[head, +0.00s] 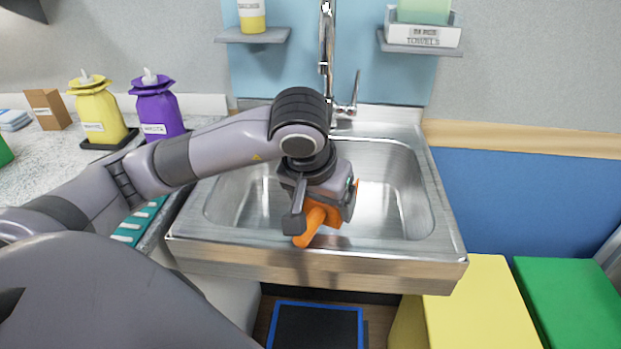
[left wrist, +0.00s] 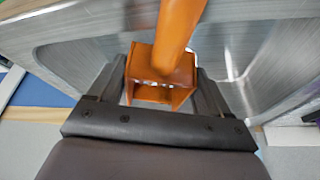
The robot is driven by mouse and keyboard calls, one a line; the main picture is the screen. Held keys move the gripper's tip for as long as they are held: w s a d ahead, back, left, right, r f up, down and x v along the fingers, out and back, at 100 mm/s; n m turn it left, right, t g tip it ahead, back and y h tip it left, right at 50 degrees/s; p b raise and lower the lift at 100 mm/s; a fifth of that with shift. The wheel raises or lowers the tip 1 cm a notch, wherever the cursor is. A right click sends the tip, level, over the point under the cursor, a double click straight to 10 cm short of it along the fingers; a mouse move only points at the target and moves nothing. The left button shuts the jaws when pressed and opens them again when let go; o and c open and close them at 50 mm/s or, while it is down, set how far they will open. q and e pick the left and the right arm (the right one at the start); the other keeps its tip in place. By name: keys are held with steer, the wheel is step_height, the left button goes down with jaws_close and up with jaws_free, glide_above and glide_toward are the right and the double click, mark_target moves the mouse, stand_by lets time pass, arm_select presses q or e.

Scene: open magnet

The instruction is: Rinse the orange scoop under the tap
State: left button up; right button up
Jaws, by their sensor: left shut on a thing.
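The orange scoop (head: 308,229) is held over the front part of the steel sink (head: 400,225), its handle end pointing down toward the front rim. My left gripper (head: 321,208) is shut on the scoop and partly hides it. In the left wrist view, the scoop's box-shaped orange part (left wrist: 150,93) sits between the two fingers, and its handle (left wrist: 180,35) runs toward the top edge. The chrome tap (head: 327,45) stands at the back of the sink, with a lever (head: 354,92) at its right; I see no clear water stream. My right gripper is not in view.
Yellow (head: 97,110) and purple (head: 158,108) bottles stand on the left counter by a teal-slotted rack (head: 140,222). Wall shelves (head: 253,36) flank the tap; the right one holds a towel box (head: 424,36). Yellow (head: 480,305) and green (head: 570,300) blocks stand below right.

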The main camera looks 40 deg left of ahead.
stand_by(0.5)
arm_select(q)
steer(key=shift+s+d+r+p, duration=0.45)
steer(key=shift+s+d+r, duration=0.15)
steer(key=shift+r, duration=0.15)
steer(key=shift+s+d+r+p, duration=0.45)
steer(key=shift+s+d+r, duration=0.15)
steer(key=shift+r, duration=0.15)
steer(key=shift+s+d+r+p, duration=0.3)
steer(key=shift+s+d+r, duration=0.25)
steer(key=shift+s, duration=0.05)
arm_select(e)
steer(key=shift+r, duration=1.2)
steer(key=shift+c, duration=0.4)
